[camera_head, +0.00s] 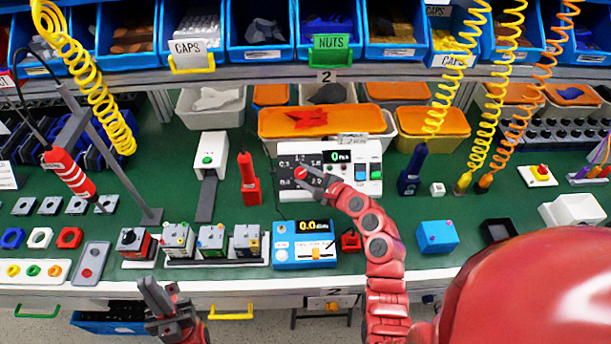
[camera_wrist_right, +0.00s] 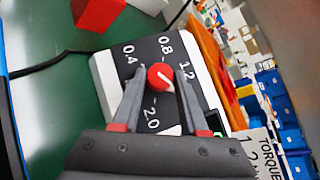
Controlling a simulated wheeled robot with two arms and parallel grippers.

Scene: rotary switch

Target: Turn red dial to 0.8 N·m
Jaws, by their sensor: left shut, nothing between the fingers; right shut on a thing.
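The red dial (camera_head: 300,173) is on a dark panel of a white control unit (camera_head: 372,187) at the back of the bench. In the right wrist view the dial (camera_wrist_right: 161,77) sits among the labels 0.4, 0.8, 1.2 and 2.0. A white mark on it appears to point to the lower right of that picture, away from 0.8. My right gripper (camera_head: 316,182) is shut on the dial, with a finger on each side (camera_wrist_right: 152,88); one finger may hide another label. My left gripper (camera_head: 160,300) is shut and empty, low in front of the bench edge.
A red block (camera_head: 249,178) stands left of the unit. A blue device with a 0.0 display (camera_head: 303,256) is in front of it. An orange bin (camera_head: 322,121) stands behind it. Coiled yellow and orange cables hang at the right.

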